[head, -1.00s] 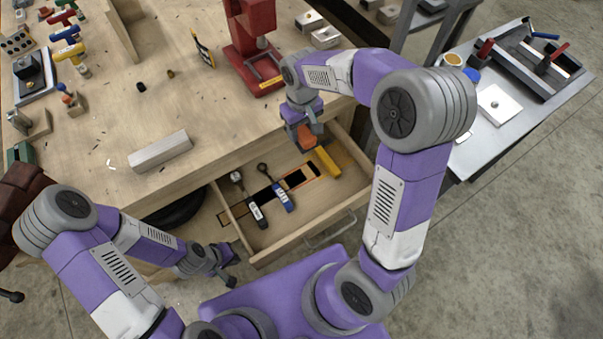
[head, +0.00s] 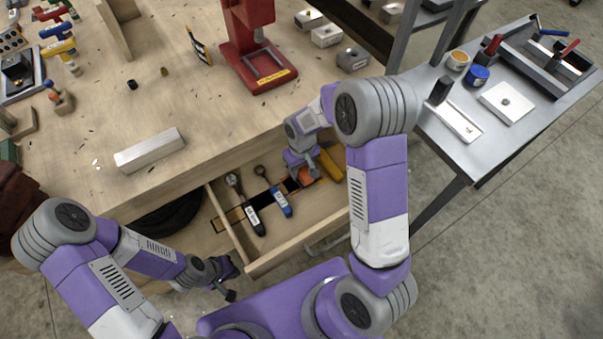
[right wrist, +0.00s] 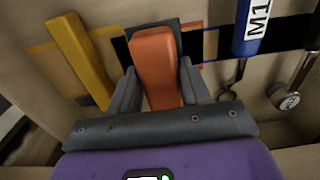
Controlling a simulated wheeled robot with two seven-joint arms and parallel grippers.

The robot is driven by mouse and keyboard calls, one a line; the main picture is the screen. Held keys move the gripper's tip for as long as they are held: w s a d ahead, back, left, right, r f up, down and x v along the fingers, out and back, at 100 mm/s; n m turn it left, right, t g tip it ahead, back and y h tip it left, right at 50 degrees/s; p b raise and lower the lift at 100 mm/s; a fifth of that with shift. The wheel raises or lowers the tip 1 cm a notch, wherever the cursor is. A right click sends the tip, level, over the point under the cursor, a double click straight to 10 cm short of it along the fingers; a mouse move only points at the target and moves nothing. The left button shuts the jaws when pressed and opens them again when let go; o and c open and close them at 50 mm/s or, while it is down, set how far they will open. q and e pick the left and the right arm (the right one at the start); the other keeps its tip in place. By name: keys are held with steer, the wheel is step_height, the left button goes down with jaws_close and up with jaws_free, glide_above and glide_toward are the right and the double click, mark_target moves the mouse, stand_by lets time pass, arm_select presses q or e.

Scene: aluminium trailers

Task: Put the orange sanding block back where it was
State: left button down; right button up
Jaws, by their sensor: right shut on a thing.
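The orange sanding block (head: 307,176) is between the fingers of my right gripper (head: 302,172), inside the open drawer (head: 258,268). The right wrist view shows the orange block (right wrist: 155,55) upright in the picture, clasped by the two grey fingers (right wrist: 158,88). Its far end lies over a dark, orange-edged patch (right wrist: 120,48) of the drawer floor. I cannot tell whether it touches the floor. My left gripper (head: 231,284) hangs empty in front of the bench, left of the drawer, its fingers apart.
In the drawer, a yellow tool (head: 331,166) lies right of the block; a blue-handled tool (head: 281,202) and a dark-handled wrench (head: 250,214) lie left. An aluminium bar (head: 149,150) and red press (head: 247,40) are on the bench. A metal side table (head: 455,155) stands right.

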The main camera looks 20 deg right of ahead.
steer(key=shift+f+b, duration=0.3)
steer(key=shift+f, duration=1.05)
steer(key=shift+f, duration=0.15)
steer(key=o, duration=0.9)
step_height(320, 180, up, 11)
steer(key=p, duration=0.4)
steer(key=shift+r, duration=0.65)
